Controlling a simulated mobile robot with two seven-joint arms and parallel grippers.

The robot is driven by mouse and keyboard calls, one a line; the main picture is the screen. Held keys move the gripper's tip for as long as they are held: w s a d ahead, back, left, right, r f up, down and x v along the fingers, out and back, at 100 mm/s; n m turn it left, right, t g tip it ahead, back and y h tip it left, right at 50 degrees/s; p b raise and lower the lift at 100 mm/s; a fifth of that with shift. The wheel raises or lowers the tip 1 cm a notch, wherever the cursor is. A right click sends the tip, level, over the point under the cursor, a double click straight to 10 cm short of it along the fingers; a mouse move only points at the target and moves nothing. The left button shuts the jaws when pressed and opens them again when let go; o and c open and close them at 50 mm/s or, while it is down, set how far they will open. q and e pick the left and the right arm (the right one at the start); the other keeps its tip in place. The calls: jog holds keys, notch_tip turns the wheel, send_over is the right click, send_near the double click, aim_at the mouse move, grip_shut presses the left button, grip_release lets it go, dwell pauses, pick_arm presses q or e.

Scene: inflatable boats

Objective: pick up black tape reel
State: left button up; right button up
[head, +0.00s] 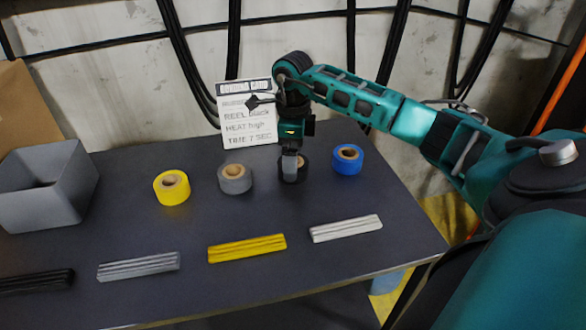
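The black tape reel (302,172) stands on the dark table, between a grey reel and a blue reel. My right gripper (290,170) points straight down over it, and its fingers reach the reel and hide part of it. I cannot tell whether the fingers are closed on the reel. A sign card (248,128) behind it reads "REEL black", "HEAT high" and a "7 SEC" time line. My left gripper is not in view.
A yellow reel (172,188), a grey reel (235,179) and a blue reel (347,159) stand in the same row. Black, grey, yellow (247,248) and white (346,228) strip bundles lie in front. A grey bin (75,200) stands at the left.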

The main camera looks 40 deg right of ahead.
notch_tip(320, 180, down, 2)
jog(key=shift+f, duration=0.1)
jog(key=shift+c, duration=0.5)
jog(key=c, duration=1)
